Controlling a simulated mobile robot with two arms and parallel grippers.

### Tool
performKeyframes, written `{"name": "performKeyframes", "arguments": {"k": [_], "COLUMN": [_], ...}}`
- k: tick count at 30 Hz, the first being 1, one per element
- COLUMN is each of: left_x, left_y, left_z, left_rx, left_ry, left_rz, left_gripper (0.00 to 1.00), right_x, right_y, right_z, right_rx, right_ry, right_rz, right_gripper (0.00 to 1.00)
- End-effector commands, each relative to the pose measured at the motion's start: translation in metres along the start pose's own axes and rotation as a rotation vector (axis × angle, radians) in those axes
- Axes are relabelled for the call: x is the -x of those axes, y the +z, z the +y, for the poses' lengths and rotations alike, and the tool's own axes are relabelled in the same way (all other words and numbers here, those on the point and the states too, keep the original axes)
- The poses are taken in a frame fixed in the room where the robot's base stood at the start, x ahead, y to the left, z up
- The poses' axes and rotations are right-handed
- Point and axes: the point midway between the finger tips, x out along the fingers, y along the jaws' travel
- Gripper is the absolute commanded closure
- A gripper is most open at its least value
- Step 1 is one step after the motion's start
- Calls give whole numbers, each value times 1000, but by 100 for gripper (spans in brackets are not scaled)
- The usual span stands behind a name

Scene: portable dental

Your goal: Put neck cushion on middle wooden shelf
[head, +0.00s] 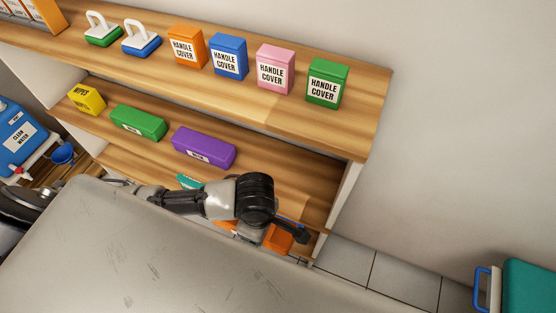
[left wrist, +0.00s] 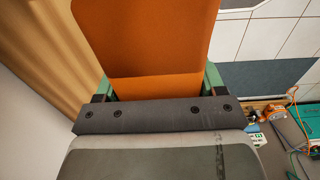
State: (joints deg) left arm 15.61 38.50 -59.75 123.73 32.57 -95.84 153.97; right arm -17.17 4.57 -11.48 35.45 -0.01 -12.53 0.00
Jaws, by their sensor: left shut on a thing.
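The middle wooden shelf (head: 275,182) holds a yellow wipes box (head: 87,99), a green box (head: 138,122) and a purple box (head: 203,147); its right part looks bare. My left arm reaches in front of the shelves, and my left gripper (head: 290,231) is near their right end. An orange piece (head: 277,238), which looks like the neck cushion, shows beneath the gripper. In the left wrist view, a broad orange pad (left wrist: 145,45) sits between the fingers, and the gripper is shut on it. My right gripper is out of view.
The top shelf (head: 335,115) carries several handle cover boxes and two white-handled items. A large grey surface (head: 180,255) fills the foreground. A blue water container (head: 15,140) is at the left and a teal item (head: 530,285) at the lower right.

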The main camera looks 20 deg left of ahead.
Motion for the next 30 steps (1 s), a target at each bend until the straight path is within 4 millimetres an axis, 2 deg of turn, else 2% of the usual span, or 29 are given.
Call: {"name": "performKeyframes", "arguments": {"k": [1, 9, 18, 20, 24, 30], "left_x": [0, 0, 0, 0, -21, -37], "left_y": [0, 0, 0, 0, 0, 0], "left_z": [17, 90, 160, 171, 170, 170], "left_rx": [3, 2, 1, 1, 0, 0], "left_ry": [8, 7, 4, 4, 0, 0], "left_rz": [2, 1, 1, 1, 1, 1], "left_gripper": [56, 56, 56, 56, 56, 56], "right_x": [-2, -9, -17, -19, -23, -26], "right_y": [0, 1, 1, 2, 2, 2], "right_z": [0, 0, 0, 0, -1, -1], "right_rx": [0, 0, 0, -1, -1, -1], "right_ry": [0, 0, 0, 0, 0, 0], "right_rz": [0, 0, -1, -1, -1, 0], "right_gripper": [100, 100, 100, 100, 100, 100]}}
